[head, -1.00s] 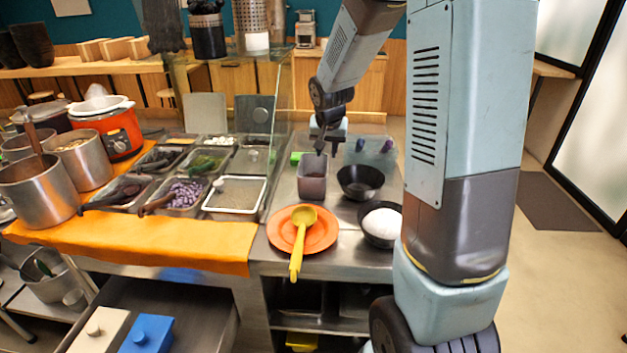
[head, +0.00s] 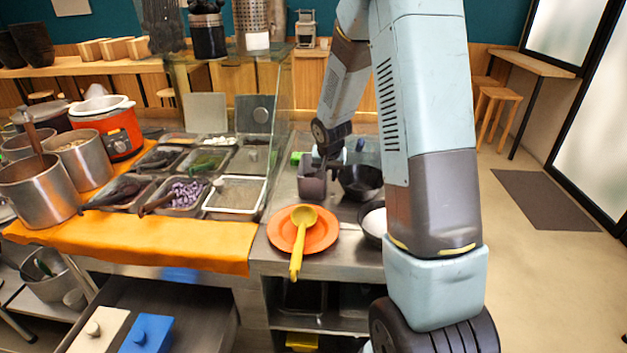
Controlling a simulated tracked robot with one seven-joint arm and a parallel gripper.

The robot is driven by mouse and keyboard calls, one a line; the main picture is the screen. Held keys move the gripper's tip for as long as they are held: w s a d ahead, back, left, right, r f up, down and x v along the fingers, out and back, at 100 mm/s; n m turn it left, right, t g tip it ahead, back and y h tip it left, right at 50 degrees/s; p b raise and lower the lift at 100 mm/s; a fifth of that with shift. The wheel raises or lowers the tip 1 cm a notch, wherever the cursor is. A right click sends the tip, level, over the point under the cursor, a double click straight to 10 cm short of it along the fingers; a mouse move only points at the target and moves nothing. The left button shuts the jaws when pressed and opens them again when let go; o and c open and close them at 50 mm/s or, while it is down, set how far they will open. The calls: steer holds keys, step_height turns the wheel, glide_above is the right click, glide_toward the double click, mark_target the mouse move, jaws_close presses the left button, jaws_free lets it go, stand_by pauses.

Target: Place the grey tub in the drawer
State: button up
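The grey tub (head: 311,184) stands on the steel counter, behind the orange plate and left of a dark bowl. My gripper (head: 322,170) is low at the tub's upper right rim. The fingers are small and dark against the tub, so I cannot tell whether they are apart or closed on the rim. The drawer (head: 196,312) is pulled out at the lower left, below the orange cloth. A white lidded box (head: 98,330) and a blue lidded box (head: 147,334) sit in its front left part; the rest of its visible floor is bare.
An orange plate (head: 318,239) with a yellow ladle (head: 298,245) lies in front of the tub. A dark bowl (head: 361,183) is right of it, and a bowl of white food (head: 376,221) is partly behind my arm. A glass screen (head: 281,120) rises left of the tub.

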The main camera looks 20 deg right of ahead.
steer(key=shift+w+f, duration=0.2)
steer(key=shift+f, duration=0.3)
steer(key=shift+c, duration=0.3)
jaws_close()
